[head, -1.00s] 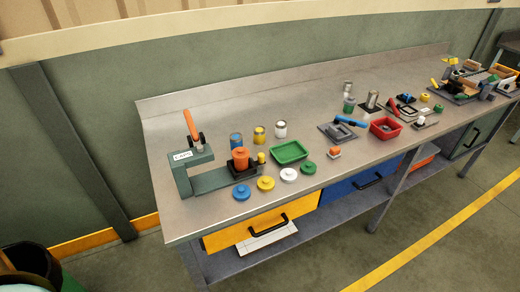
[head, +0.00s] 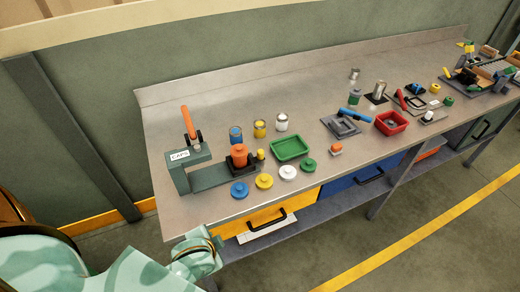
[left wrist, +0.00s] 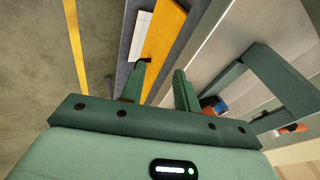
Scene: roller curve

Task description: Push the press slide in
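The green press (head: 178,172) with a white label stands at the left end of the bench, its orange-handled lever (head: 189,122) raised. My left arm's wrist is at the bench's front edge, below the press, in the head view. In the left wrist view my left gripper (left wrist: 160,68) has its fingers apart with nothing between them; the press frame (left wrist: 262,80) shows to its right. My right gripper is out of view.
Blue (head: 239,190), yellow (head: 264,181), white (head: 287,172) and green (head: 308,165) lids lie along the front. A green tray (head: 290,147) and several cans stand behind. A red bin (head: 391,123) is farther right. The bench's back left is clear.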

